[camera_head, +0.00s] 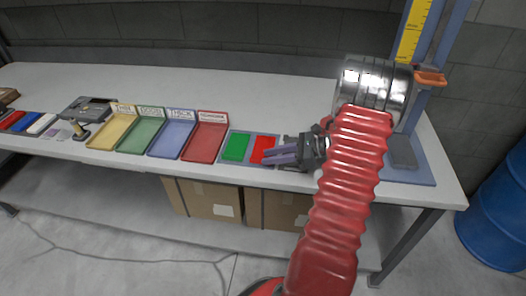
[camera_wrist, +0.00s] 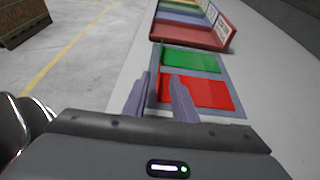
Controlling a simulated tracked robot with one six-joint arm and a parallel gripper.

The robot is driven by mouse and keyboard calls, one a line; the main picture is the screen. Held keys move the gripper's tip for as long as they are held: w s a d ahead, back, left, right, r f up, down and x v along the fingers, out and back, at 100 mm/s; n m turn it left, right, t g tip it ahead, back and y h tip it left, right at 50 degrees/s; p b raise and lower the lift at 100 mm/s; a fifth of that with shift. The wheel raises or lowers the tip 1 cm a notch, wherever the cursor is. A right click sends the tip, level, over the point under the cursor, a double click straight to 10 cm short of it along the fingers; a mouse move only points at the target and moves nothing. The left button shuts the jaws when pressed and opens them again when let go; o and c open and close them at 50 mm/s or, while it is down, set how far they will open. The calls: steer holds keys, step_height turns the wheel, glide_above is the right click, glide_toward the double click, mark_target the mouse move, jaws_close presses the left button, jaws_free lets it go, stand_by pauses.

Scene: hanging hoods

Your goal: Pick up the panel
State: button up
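It is unclear which flat piece is the panel. A green rectangle (camera_head: 236,147) and a red rectangle (camera_head: 264,145) lie side by side on a blue-grey board (camera_head: 249,134) on the bench. In the wrist view the green rectangle (camera_wrist: 190,58) lies beyond the red rectangle (camera_wrist: 208,93). My gripper (camera_head: 265,156) is over the bench's front edge, at the red rectangle.
Yellow (camera_head: 108,133), green (camera_head: 139,138), blue (camera_head: 170,141) and red (camera_head: 203,144) labelled trays stand left of the board on the bench (camera_head: 265,97). Small coloured flat pieces (camera_head: 28,121) and a drill (camera_head: 84,118) lie farther left. A blue stand (camera_head: 408,160) is at right.

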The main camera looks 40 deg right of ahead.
steer(key=shift+x, duration=1.9)
steer(key=shift+c, duration=0.5)
jaws_close()
